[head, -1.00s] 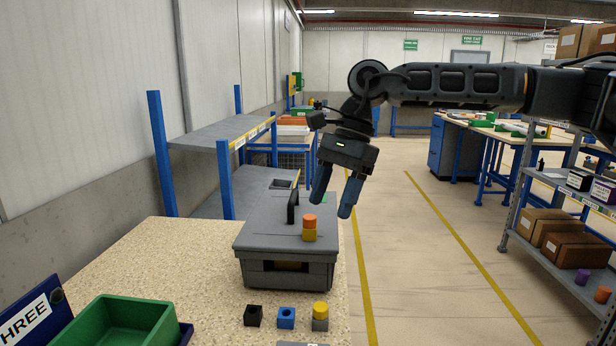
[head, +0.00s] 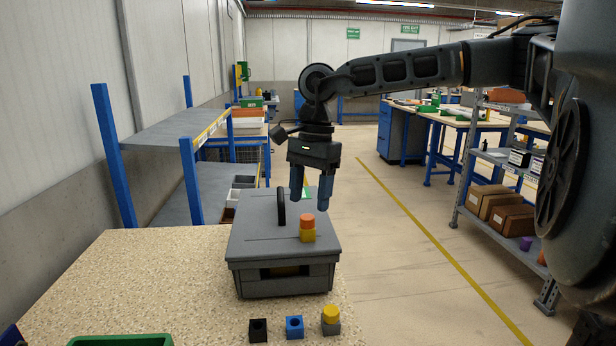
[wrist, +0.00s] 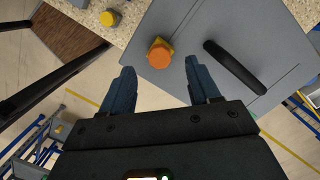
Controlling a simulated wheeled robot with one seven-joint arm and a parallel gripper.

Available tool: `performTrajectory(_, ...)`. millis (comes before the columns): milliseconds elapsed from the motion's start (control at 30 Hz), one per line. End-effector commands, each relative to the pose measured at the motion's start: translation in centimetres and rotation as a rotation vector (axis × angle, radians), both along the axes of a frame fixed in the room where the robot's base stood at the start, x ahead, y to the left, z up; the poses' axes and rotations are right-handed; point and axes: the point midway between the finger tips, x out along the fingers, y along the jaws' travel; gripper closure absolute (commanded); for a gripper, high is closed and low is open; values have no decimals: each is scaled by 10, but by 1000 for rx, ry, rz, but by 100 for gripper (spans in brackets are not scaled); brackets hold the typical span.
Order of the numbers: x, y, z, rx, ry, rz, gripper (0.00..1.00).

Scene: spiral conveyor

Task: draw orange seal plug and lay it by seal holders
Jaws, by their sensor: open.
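The orange seal plug (head: 307,220) stands in a yellow holder block (head: 308,235) on top of the grey box (head: 265,249). In the wrist view the orange plug (wrist: 159,54) shows between and beyond the fingertips. My gripper (head: 310,205) is open and empty, pointing down above and a little behind the plug, not visibly touching it. The seal holders stand in a row on the speckled table in front of the box: a black one (head: 258,330), a blue one (head: 294,327) and a grey one (head: 331,327) with a yellow plug (head: 330,313) in it.
A black upright handle (head: 281,206) stands on the box left of the plug. A green tray (head: 120,340) is at the table's front left. The speckled table (head: 150,270) is clear left of the box. A grey shelf (head: 175,130) with blue posts stands behind.

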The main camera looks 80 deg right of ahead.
Motion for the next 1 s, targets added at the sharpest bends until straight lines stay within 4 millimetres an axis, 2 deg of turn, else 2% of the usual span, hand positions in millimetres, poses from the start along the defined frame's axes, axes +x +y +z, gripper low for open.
performTrajectory(100,1,3,-17,3,-1,2,39)
performTrajectory(300,2,5,-36,1,0,0,39)
performTrajectory(667,3,6,-42,0,-1,1,39)
performTrajectory(1000,3,6,-41,0,-1,1,70)
